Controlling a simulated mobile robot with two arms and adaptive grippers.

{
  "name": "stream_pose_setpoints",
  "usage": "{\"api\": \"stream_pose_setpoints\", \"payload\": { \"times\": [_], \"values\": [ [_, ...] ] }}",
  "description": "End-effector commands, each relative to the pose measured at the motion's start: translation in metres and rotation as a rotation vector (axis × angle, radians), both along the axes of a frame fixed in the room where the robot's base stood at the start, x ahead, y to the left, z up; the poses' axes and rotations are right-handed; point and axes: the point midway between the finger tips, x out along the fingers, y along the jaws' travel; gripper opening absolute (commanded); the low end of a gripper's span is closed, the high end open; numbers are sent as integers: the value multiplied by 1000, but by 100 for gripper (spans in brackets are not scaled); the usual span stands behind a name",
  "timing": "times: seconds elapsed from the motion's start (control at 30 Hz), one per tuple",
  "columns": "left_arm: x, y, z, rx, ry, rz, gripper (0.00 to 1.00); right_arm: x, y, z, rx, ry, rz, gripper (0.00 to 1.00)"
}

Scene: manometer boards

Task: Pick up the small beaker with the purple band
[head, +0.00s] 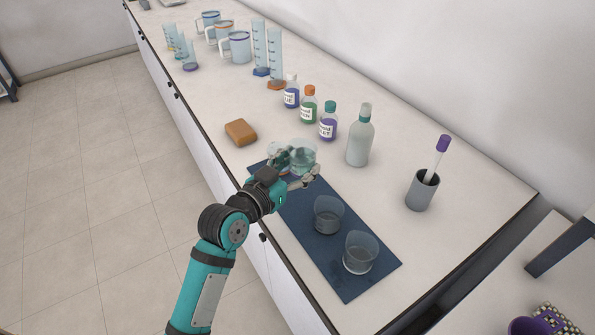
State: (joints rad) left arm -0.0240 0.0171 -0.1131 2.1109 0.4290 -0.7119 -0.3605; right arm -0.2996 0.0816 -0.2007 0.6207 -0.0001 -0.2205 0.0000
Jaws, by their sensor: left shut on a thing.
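The small beaker with the purple band (190,62) stands at the far left end of the bench, in front of the other small graduated beakers (171,38). My left gripper (307,178) is far from it, low over the back end of the blue mat. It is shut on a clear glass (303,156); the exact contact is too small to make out. Another clear glass (278,156) stands close beside it, partly hidden by the gripper. My right gripper is not in view.
Two glasses (328,215) (360,253) stand on the dark blue mat (350,288). A sponge (240,132), labelled bottles (309,105), a clear bottle (360,138), cylinders (275,55), mugs (236,46) and a grey cup (422,190) with a brush stand around. The bench's front edge is near my arm.

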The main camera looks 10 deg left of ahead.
Motion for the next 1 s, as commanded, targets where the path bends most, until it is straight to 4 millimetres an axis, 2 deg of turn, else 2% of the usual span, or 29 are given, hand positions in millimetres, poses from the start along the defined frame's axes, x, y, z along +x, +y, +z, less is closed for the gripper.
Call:
{"api": "stream_pose_setpoints", "payload": {
  "times": [0.3,1.0],
  "values": [
    [0,0,12,0,-1,1,22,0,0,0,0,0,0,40],
    [0,0,14,1,-1,0,22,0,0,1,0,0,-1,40]
  ]
}}
